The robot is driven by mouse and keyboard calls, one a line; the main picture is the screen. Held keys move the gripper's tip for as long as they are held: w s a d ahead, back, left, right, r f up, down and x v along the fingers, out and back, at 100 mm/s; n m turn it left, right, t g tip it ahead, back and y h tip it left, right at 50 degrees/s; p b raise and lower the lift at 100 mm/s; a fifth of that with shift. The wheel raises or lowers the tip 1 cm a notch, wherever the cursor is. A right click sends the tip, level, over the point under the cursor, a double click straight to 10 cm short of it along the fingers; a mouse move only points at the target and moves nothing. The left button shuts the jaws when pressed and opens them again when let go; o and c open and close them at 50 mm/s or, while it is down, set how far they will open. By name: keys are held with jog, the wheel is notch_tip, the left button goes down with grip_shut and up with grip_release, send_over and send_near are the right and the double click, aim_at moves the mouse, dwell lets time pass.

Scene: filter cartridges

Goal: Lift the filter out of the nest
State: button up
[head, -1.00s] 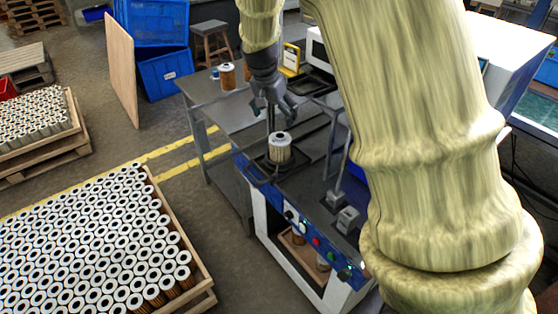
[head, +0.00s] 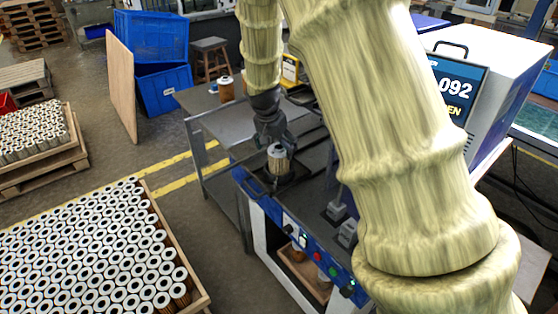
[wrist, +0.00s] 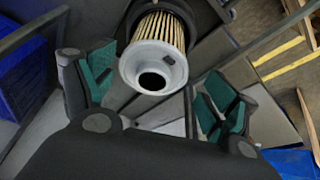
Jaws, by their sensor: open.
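The filter (head: 278,158) has a white ring cap with a dark hole and a pleated tan side. It stands upright in the dark nest (head: 262,184) on the blue-fronted machine. In the wrist view the filter (wrist: 155,62) sits between the two green-padded fingers, its cap facing the camera, and the dark nest rim (wrist: 212,20) shows behind it. My gripper (head: 273,142) is open and comes down over the filter from above. In the wrist view a gap shows between the filter and the right finger; whether the left finger touches is unclear.
Another filter (head: 226,88) stands on the grey table (head: 215,122) behind. A pallet of many filters (head: 90,250) is at the lower left. Grey blocks (head: 347,233) sit on the machine's right, and a monitor (head: 458,85) stands behind my arm.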

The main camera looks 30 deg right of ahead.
jog(key=shift+s+d+f+p, duration=0.15)
jog(key=shift+d+f+p, duration=0.15)
jog(key=shift+f, duration=0.3)
jog(key=shift+s+p+x, duration=0.15)
jog(key=shift+p+x, duration=0.1)
jog(key=shift+x, duration=0.75)
jog(key=shift+s+p+x, duration=0.1)
jog(key=shift+p+x, duration=0.15)
jog(key=shift+x, duration=0.7)
jog(key=shift+w, duration=0.1)
jog(key=c, duration=1.2)
